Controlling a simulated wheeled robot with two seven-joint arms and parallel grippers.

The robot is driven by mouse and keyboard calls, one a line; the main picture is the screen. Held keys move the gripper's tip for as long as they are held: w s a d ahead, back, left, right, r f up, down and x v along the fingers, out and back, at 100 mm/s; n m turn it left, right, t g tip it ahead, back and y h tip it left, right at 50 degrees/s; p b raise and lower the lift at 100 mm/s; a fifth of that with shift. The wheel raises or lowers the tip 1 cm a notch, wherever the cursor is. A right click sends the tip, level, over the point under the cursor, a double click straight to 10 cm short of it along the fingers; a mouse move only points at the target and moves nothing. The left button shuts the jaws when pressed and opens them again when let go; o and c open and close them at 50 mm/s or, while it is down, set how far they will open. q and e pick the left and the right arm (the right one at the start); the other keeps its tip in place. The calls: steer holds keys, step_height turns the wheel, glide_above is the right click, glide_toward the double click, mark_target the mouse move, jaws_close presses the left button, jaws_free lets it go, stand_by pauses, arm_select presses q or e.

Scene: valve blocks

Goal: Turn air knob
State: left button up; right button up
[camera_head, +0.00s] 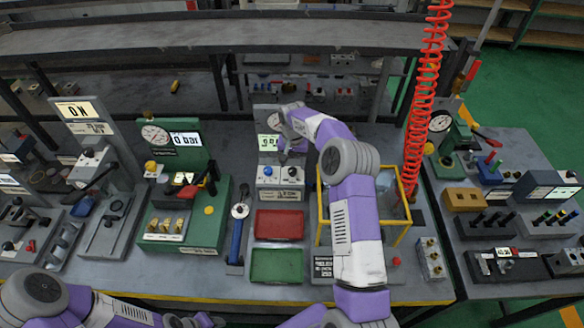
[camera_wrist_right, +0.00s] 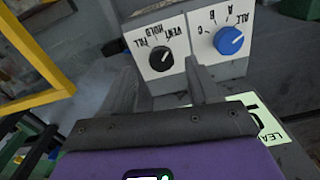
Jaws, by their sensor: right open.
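A grey control box (camera_head: 280,183) with two knobs stands at the table's middle. Its black knob (camera_wrist_right: 161,59), marked FILL, VENT and HOLD, and its blue knob (camera_wrist_right: 229,41), marked A, B, C and ALL, show upside down in the right wrist view. No label reading "air" is legible. My right gripper (camera_wrist_right: 160,77) is open and empty, its two fingers pointing at the box on either side of the black knob's line. Whether they touch the panel cannot be told. In the head view the right gripper (camera_head: 287,150) is just above the box. My left gripper (camera_head: 190,321) is low at the bottom edge, its fingers unclear.
A yellow frame (camera_head: 409,180) stands right of the box, close to my right arm. A red tray (camera_head: 279,225) and a green tray (camera_head: 277,266) lie in front. A green gauge station (camera_head: 207,210) stands left. A red coiled hose (camera_head: 420,110) hangs at right.

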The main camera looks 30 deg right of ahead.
mark_target(293, 171)
steer(key=shift+f, duration=1.65)
steer(key=shift+c, duration=0.2)
steer(key=c, duration=1)
